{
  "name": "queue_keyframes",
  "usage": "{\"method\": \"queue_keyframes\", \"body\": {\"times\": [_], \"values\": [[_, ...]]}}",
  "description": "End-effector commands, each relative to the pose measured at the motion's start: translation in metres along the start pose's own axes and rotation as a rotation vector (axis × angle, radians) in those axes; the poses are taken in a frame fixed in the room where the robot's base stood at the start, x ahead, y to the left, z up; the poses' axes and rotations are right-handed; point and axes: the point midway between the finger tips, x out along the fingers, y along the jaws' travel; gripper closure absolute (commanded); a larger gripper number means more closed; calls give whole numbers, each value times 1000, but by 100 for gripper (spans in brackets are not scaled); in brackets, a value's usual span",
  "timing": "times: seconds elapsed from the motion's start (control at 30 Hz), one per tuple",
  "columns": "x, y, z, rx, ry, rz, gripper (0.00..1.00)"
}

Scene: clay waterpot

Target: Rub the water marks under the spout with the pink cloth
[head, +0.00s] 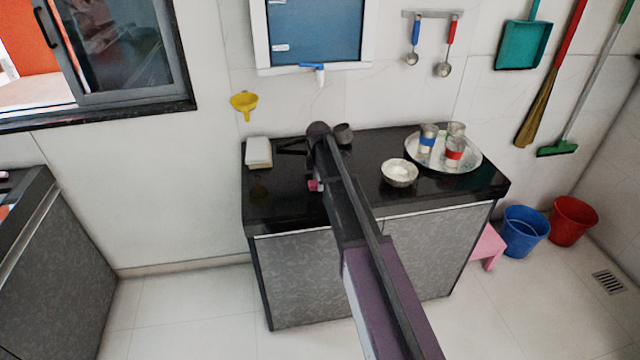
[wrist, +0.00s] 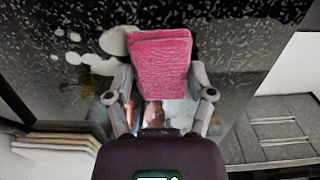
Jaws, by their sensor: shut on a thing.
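My gripper (wrist: 160,88) is shut on the pink cloth (wrist: 160,52), which shows as a folded, flat pad between the fingers in the wrist view. In the head view only a bit of the cloth (head: 314,185) shows at the counter's left half, beside my arm. Pale water marks (wrist: 72,57) lie on the dark speckled counter, just left of the cloth in the wrist view. One mark reaches the cloth's left edge; whether the cloth touches the surface I cannot tell.
A pale stack (head: 258,152) stands at the counter's left end. A white bowl (head: 399,173) and a steel tray (head: 468,160) with several cups are on the right. A small dark cup (head: 343,134) stands near the wall. A yellow funnel (head: 243,103) hangs on the wall.

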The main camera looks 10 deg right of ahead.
Motion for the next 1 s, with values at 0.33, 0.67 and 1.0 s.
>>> {"method": "queue_keyframes", "body": {"times": [0.33, 0.67, 1.0], "values": [[-1, 24, 1, 0, -1, 4, 75], [-1, 26, 1, 1, -2, 3, 75], [-1, 34, 1, 1, -2, 2, 75]]}}
